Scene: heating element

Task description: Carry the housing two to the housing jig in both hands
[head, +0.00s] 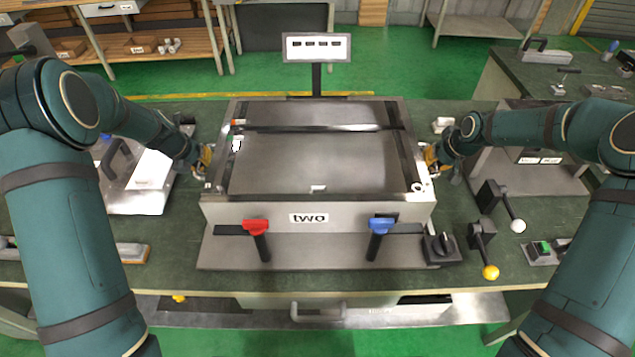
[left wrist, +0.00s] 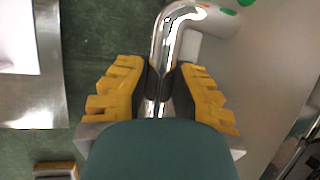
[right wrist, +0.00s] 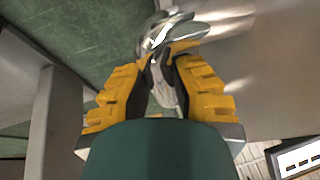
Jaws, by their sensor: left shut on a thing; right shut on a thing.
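Housing two (head: 318,165) is a large, shallow grey metal box with a "two" label on its front wall. It is level above the middle of the green bench. My left gripper (head: 205,160) is shut on a chrome side handle (left wrist: 168,40) at the housing's left. My right gripper (head: 432,160) is shut on the handle (right wrist: 165,85) at its right side. A flat grey plate (head: 330,257) shows below the housing's front edge; I cannot tell whether it is part of the housing jig or whether the housing touches it.
A red-topped clamp (head: 257,228) and a blue-topped clamp (head: 381,226) stand at the front. A black knob box (head: 441,250) and levers with yellow (head: 490,272) and white balls are at right. A sign post (head: 316,48) stands behind. A white-grey device (head: 140,185) sits left.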

